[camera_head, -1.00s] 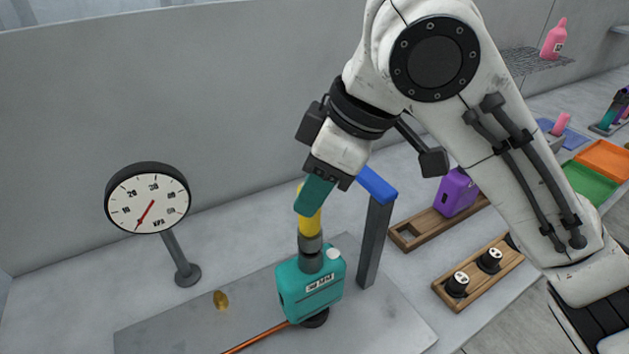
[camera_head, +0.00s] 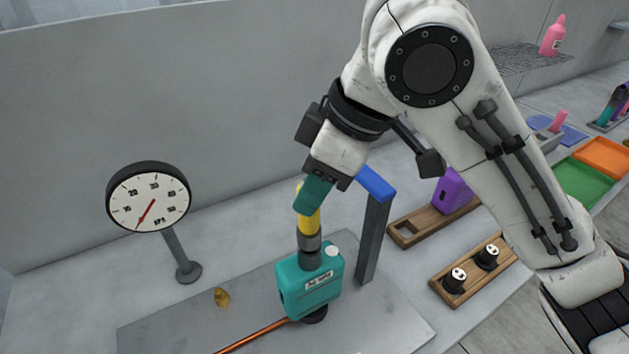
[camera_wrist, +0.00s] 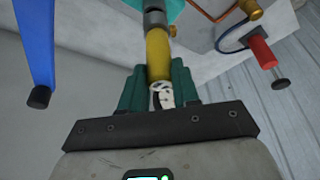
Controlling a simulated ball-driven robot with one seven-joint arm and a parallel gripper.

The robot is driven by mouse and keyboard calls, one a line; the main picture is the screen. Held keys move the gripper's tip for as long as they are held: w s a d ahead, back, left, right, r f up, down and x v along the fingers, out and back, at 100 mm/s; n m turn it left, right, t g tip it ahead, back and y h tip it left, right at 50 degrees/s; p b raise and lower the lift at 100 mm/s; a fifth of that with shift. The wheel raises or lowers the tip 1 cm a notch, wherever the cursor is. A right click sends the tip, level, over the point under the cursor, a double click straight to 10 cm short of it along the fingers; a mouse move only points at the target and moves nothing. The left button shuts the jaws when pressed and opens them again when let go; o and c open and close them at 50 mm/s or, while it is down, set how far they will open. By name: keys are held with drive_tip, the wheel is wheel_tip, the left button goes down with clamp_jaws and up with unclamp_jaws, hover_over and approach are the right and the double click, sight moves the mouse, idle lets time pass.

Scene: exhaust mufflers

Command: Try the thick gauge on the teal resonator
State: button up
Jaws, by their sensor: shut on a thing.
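The teal resonator (camera_head: 308,285) stands on a grey plate with a white label on its front. A gauge with a yellow handle (camera_head: 309,220) and a grey lower end (camera_head: 310,248) stands upright at the resonator's top opening. My gripper (camera_head: 314,196) has teal fingers shut on the yellow handle. In the wrist view the yellow handle (camera_wrist: 158,55) lies between my teal fingers (camera_wrist: 160,88), with the teal resonator (camera_wrist: 170,8) beyond it. How far the gauge's tip sits inside the opening is hidden.
A dial (camera_head: 149,198) on a stand is at left. A blue-topped post (camera_head: 375,225) stands close right of my gripper. A wooden rack (camera_head: 474,270) holds two black-handled pieces. A purple container (camera_head: 454,190) sits in another wooden rack (camera_head: 418,229). A brass piece (camera_head: 222,297) lies on the plate.

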drive_tip(key=shift+f, duration=0.6)
idle(0.3)
drive_tip(key=shift+r, duration=0.1)
idle(0.8)
drive_tip(key=shift+r+p, duration=3.4)
drive_tip(key=shift+r, duration=0.05)
drive_tip(key=shift+f, duration=0.1)
